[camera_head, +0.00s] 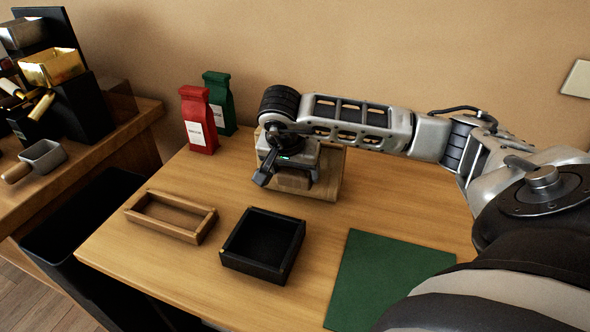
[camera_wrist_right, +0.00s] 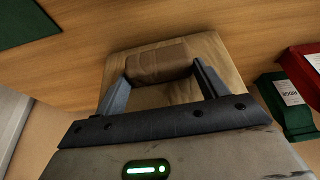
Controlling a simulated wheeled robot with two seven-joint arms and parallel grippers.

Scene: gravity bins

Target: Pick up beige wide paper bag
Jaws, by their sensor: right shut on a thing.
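The beige wide paper bag (camera_head: 328,178) is at the back of the wooden table, partly hidden behind my right gripper (camera_head: 287,180). In the right wrist view, the bag's beige body (camera_wrist_right: 212,58) shows behind the fingers. My right gripper (camera_wrist_right: 160,72) is shut on a brown, folded-looking part of the bag, with one dark finger on each side. The bag appears upright and close to the tabletop; I cannot tell whether it touches it. My left gripper is not in view.
A red bag (camera_head: 199,120) and a green bag (camera_head: 220,103) stand left of the gripper. An empty-looking wooden tray (camera_head: 171,216), a black tray (camera_head: 264,245) and a green mat (camera_head: 385,275) lie in front. A black bin (camera_head: 75,225) stands left of the table.

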